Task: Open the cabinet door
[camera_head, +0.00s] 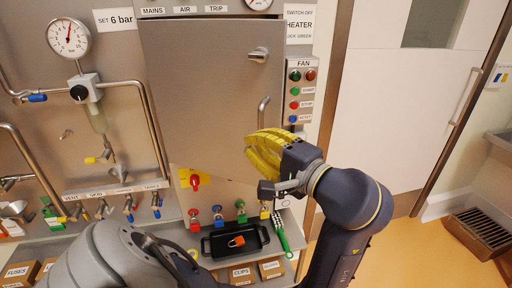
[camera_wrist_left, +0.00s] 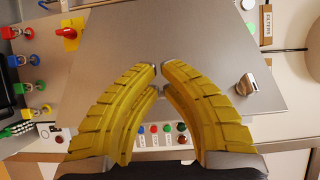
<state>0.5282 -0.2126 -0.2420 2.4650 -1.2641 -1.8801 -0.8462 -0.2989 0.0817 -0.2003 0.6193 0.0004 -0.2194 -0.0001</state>
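My left gripper (camera_head: 250,142) has ribbed yellow fingers and is in front of the door's lower right part, overlapping the handle's lower end. In the left wrist view its fingertips (camera_wrist_left: 160,70) nearly meet, with nothing clearly held between them. Contact with the handle cannot be told. My right gripper is out of view.
The fan button panel (camera_head: 301,90) is just right of the door. Pipes and a gauge (camera_head: 69,37) are at the left. Below are coloured padlocks, a black tray (camera_head: 225,240) and a green-handled brush (camera_head: 282,238). A white room door (camera_head: 405,100) is farther right.

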